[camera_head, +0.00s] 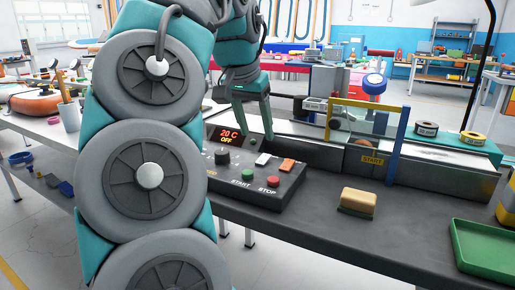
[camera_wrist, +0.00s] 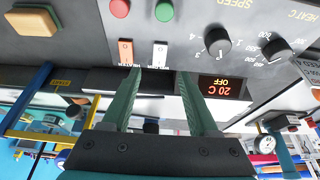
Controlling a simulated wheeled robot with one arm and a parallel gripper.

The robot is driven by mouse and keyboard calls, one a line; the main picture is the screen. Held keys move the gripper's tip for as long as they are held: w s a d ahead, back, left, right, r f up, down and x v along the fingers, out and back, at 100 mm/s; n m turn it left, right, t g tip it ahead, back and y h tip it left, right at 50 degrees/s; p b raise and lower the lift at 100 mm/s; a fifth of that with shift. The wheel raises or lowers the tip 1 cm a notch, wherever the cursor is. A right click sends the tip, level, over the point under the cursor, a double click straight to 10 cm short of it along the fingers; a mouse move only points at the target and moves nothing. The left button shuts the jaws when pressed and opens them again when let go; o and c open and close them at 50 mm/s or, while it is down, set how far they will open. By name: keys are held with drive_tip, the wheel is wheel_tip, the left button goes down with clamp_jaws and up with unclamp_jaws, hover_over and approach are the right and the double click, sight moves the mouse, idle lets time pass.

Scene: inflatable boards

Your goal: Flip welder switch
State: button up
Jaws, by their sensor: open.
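The dark control panel (camera_head: 250,185) stands on the bench in the head view. It has a white rocker switch (camera_head: 262,159) beside an orange one (camera_head: 287,165), and a display (camera_head: 228,136) reading 20 C OFF. In the wrist view, seen upside down, the white switch (camera_wrist: 160,54) lies just beyond the fingertips, and the orange switch (camera_wrist: 126,52) is left of it, marked HEATER. The white switch's label is partly hidden and hard to read. My gripper (camera_wrist: 160,74) is open and empty, its tips apart from the switch; it also shows in the head view (camera_head: 255,136), above the panel's back edge.
The panel also carries a green START button (camera_head: 248,174), a red STOP button (camera_head: 272,181) and knobs (camera_wrist: 217,40). A yellow-framed guard with blue posts (camera_head: 398,140) stands behind. A tan block (camera_head: 357,202) and green tray (camera_head: 484,250) are at right.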

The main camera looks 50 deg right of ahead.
sight(263, 158)
drive_tip(key=shift+x, duration=3.75)
clamp_jaws()
